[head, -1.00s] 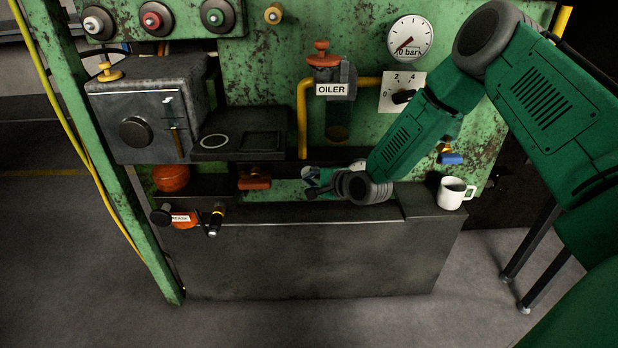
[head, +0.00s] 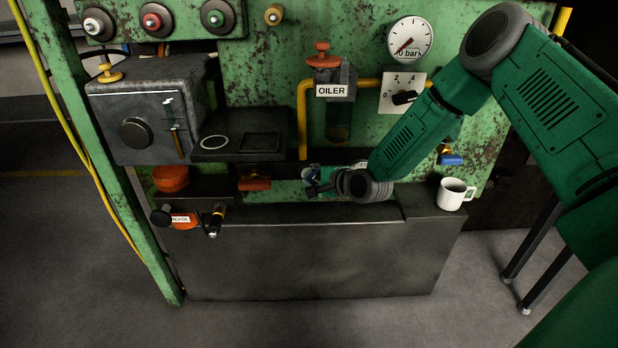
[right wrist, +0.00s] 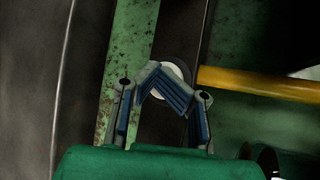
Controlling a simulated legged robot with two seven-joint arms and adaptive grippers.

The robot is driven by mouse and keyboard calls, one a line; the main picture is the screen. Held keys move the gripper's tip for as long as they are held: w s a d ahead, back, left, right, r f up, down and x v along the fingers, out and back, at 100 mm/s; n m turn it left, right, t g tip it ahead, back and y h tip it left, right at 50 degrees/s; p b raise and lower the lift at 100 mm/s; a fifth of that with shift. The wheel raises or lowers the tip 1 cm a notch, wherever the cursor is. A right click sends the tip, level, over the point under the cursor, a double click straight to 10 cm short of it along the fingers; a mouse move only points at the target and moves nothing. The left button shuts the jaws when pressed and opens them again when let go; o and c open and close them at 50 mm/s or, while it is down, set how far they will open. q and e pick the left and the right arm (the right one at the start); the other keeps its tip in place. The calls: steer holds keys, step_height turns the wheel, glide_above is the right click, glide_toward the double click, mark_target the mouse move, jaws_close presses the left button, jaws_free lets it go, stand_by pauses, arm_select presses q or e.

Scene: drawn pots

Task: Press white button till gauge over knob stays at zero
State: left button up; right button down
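The gauge (head: 410,40) is a white dial on the green panel, with its red needle pointing to the lower left. The black knob (head: 404,97) sits below it on a white plate marked 0, 2, 4. My right gripper (head: 312,182) is low in front of the panel, small and partly hidden by its wrist. In the right wrist view its fingers (right wrist: 153,70) bend inward with their tips together. A white round button (right wrist: 180,72) shows just behind the tips, partly covered; contact cannot be told. Another white button (head: 93,25) is at the top left. My left gripper is out of view.
An oiler (head: 332,90) with a yellow pipe stands left of the gauge. A white mug (head: 454,194) stands on the ledge to the right of my gripper. A red-handled valve (head: 254,183) is to its left. A grey box (head: 150,115) sits farther left.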

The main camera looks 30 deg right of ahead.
steer(key=shift+f, duration=0.1)
steer(key=s+a+p, duration=0.2)
steer(key=s+a, duration=0.1)
steer(key=s, duration=0.2)
steer(key=shift+s+a, duration=0.15)
stand_by(0.9)
